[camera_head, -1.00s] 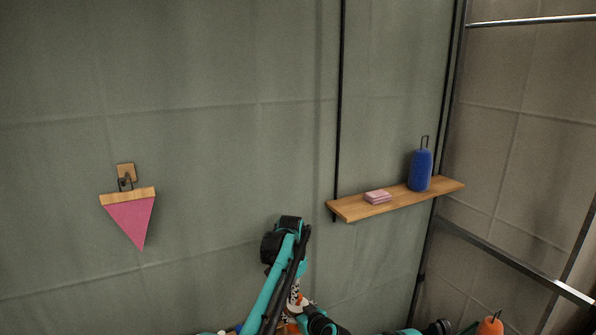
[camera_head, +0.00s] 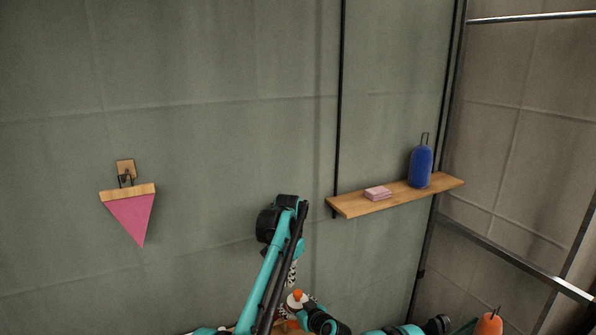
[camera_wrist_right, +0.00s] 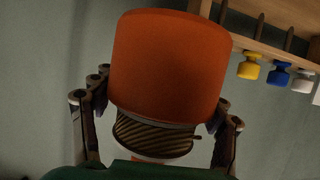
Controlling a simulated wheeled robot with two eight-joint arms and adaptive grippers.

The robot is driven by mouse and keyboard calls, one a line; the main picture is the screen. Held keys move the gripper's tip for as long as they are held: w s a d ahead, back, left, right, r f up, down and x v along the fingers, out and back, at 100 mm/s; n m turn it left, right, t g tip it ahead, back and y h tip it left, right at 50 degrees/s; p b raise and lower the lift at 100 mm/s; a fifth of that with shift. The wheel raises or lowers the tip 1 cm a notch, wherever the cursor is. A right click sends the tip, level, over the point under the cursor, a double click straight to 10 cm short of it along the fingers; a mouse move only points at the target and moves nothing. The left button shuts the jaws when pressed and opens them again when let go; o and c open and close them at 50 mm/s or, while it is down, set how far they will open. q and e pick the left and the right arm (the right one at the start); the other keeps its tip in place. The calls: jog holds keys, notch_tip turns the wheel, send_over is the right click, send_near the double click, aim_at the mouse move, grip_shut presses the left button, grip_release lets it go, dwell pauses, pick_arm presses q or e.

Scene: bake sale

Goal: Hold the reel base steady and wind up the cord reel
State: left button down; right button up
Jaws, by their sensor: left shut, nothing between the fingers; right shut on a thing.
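In the right wrist view an orange cylinder (camera_wrist_right: 168,62) fills the space between the fingers of my right gripper (camera_wrist_right: 158,112), which is shut on it. Below it shows a spool with striped brown cord (camera_wrist_right: 152,136) and a pale part under that. In the head view a small orange-and-white piece (camera_head: 297,296) shows at the bottom middle, with my right gripper (camera_head: 309,304) at its right side. My left gripper (camera_head: 291,279) is just above it, shut and empty, partly hidden by its arm. The reel base is mostly hidden by my arms and the frame edge.
A wooden shelf (camera_head: 350,209) on the wall holds a pink stack (camera_head: 377,193) and a blue bottle-like thing (camera_head: 421,167). A pink pennant (camera_head: 131,218) hangs left. A similar orange thing (camera_head: 489,325) stands at lower right. A wooden rack (camera_wrist_right: 265,40) with coloured knobs shows in the wrist view.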

dwell(0.3)
jog(key=o, duration=1.5)
jog(key=shift+c, duration=0.2)
